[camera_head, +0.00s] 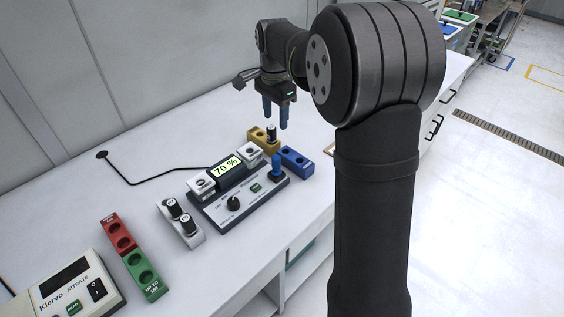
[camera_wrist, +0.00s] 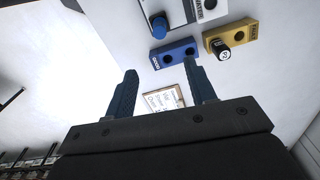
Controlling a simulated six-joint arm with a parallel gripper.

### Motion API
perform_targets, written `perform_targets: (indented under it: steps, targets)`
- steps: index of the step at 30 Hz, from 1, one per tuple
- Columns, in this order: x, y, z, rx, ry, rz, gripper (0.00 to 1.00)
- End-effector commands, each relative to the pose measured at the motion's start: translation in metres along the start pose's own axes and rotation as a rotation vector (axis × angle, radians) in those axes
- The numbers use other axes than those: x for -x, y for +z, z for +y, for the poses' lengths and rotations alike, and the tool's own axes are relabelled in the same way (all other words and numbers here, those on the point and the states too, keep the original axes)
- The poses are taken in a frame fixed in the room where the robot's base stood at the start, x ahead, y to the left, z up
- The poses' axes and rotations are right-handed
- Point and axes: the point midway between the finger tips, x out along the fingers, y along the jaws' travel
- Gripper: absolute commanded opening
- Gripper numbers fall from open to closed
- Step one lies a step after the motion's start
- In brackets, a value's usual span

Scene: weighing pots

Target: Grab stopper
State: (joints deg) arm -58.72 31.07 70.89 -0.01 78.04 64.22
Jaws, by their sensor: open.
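My gripper (camera_head: 275,121) hangs above the far right end of the bench, fingers pointing down, open and empty. The wrist view also shows its two blue fingers (camera_wrist: 160,66) apart with nothing between them. A blue knob-topped piece (camera_head: 276,170), which may be the stopper, stands upright at the right end of the dark device. In the wrist view its round blue top (camera_wrist: 158,26) lies ahead of the fingers, apart from them. A black pot with a white label (camera_head: 271,134) stands in the yellow block (camera_head: 257,138); it is also in the wrist view (camera_wrist: 220,47).
A blue two-hole block (camera_head: 296,161) lies beside the yellow one. The dark device (camera_head: 243,207) reads 70 %. A white block with black pots (camera_head: 184,223), red (camera_head: 117,232) and green (camera_head: 143,274) blocks and a nitrate meter (camera_head: 66,287) stand at left. A clipboard (camera_wrist: 162,99) lies below the fingers.

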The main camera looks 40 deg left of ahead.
Motion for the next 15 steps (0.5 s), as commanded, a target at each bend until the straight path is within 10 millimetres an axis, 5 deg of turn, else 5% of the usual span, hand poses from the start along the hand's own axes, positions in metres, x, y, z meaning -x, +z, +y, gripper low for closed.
perform_targets:
  steps: [15]
  targets:
    - [-0.0012,0.0015,0.0035,-1.004,-0.003,0.003,0.51]
